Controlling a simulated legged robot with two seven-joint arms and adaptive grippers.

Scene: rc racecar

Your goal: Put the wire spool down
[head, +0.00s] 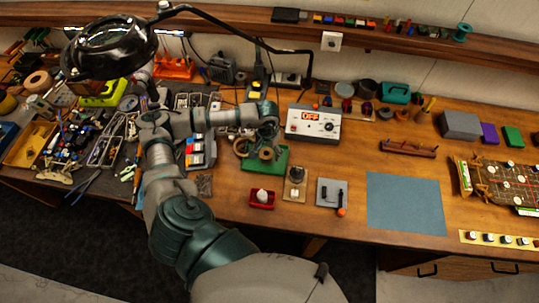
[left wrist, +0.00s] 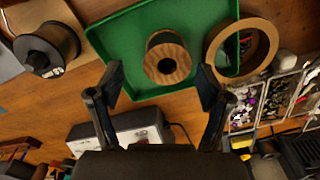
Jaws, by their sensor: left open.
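A wooden wire spool (head: 266,154) with a dark centre hole stands upright on a green tray (head: 281,161). In the left wrist view the spool (left wrist: 167,62) sits on the bare green tray (left wrist: 118,38), just beyond the fingertips. My left gripper (head: 268,138) is over the tray. In the left wrist view its fingers (left wrist: 161,82) are spread wide, with the spool between and ahead of them, apart from both. The gripper is open and empty. In the head view the gripper partly hides the spool and tray. My right gripper is not in view.
A tan ring (left wrist: 272,40) lies at the tray's edge. A dark spool on a beige base (head: 296,176) and a red tray (head: 262,200) are close by. A white control box (head: 312,122) stands behind. A blue-grey mat (head: 405,203) lies clear at right.

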